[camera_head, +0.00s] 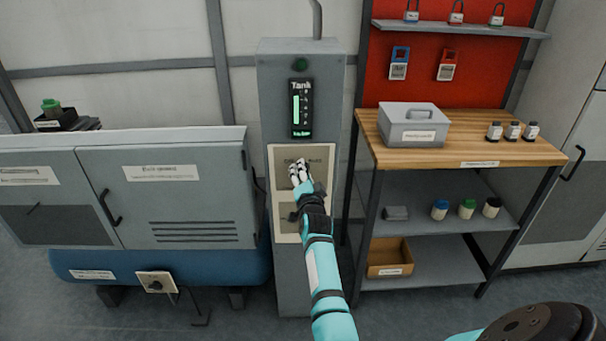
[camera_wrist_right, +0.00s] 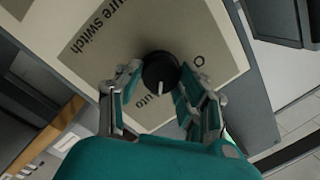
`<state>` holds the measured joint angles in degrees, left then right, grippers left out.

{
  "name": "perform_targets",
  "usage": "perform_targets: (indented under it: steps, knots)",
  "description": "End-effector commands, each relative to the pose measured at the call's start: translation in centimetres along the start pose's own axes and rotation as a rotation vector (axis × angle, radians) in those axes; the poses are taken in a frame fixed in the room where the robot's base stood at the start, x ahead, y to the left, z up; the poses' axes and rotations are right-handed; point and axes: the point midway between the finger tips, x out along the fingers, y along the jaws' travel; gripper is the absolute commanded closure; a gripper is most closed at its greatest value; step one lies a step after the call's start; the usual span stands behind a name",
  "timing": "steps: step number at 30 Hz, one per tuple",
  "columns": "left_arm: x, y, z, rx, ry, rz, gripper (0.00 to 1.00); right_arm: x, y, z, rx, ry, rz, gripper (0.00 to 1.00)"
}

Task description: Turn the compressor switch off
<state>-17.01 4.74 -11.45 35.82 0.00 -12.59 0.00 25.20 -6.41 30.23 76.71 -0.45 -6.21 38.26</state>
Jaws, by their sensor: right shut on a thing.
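The switch is a black round knob (camera_wrist_right: 160,72) on a beige label plate (camera_wrist_right: 100,50), with a white pointer line. Part of the label reads "ure switch", with "O" and "Auto" marks; the pointer is turned toward the "Auto" side. My right gripper (camera_wrist_right: 160,85) has its fingers on both sides of the knob and is shut on it. In the head view the right gripper (camera_head: 300,172) is at the upper part of the beige panel (camera_head: 327,160) on a grey column, hiding the knob. My left gripper is not in view.
The grey column (camera_head: 279,85) carries a lit tank gauge (camera_head: 301,108) and a green lamp. Left are a grey cabinet (camera_head: 190,200) and a blue tank (camera_head: 200,268) with a small switch box (camera_head: 155,282). Right is a wooden-topped shelf unit (camera_head: 465,150) with bottles and a grey box.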

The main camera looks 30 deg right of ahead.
Motion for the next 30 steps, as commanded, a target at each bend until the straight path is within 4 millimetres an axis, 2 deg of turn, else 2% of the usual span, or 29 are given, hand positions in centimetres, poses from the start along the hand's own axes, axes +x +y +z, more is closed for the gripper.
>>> perform_targets:
  steps: [11, 21, 30]
  knots:
    - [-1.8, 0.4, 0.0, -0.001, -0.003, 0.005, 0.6, 0.0, -0.3, -0.2, -0.203, -0.013, 0.018, 0.94]
    - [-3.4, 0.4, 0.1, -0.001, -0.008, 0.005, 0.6, 0.0, -0.4, -0.1, -0.521, -0.03, 0.043, 0.94]
    - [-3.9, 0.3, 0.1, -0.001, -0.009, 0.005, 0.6, 0.0, -0.3, 0.0, -0.804, -0.046, 0.067, 0.94]
